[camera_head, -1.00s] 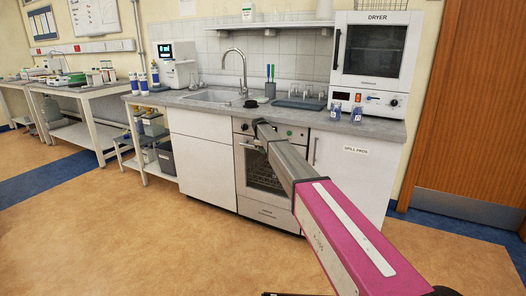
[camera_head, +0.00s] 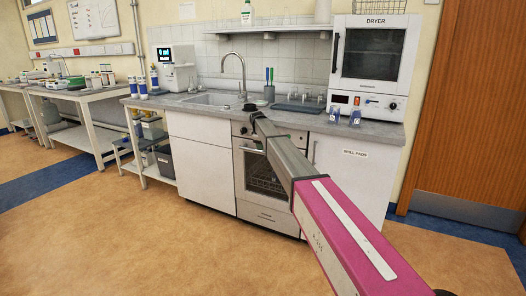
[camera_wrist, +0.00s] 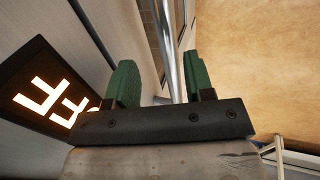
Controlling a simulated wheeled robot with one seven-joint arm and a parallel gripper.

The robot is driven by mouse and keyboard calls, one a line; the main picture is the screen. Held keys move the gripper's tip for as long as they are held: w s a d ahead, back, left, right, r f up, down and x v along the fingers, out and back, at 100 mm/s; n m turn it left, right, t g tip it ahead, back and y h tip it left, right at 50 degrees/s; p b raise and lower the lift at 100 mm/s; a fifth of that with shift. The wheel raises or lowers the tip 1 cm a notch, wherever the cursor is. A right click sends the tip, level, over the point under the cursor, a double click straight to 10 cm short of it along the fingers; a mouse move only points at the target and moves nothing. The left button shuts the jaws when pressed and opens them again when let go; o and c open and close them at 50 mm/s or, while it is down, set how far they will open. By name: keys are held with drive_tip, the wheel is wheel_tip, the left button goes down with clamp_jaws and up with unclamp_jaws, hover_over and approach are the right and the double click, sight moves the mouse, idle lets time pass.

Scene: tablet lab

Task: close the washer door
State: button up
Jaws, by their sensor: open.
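The washer (camera_head: 270,214) is the built-in steel-fronted unit under the counter, between two white cabinet fronts. Its door (camera_head: 246,190) has a dark window with a rack behind it and looks upright and about flush with the front; my arm covers part of it, so I cannot tell whether a small gap remains. A shiny metal bar (camera_wrist: 167,45), apparently the door handle, runs between the fingers.
A lit dark display (camera_wrist: 45,95) is close on the left in the wrist view. The dryer (camera_head: 372,55) stands on the counter (camera_head: 215,105) at right, with two blue-filled containers (camera_head: 345,117) before it. The floor (camera_head: 150,235) in front is clear.

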drive_tip(key=v, duration=0.5)
drive_tip(key=shift+w, duration=0.1)
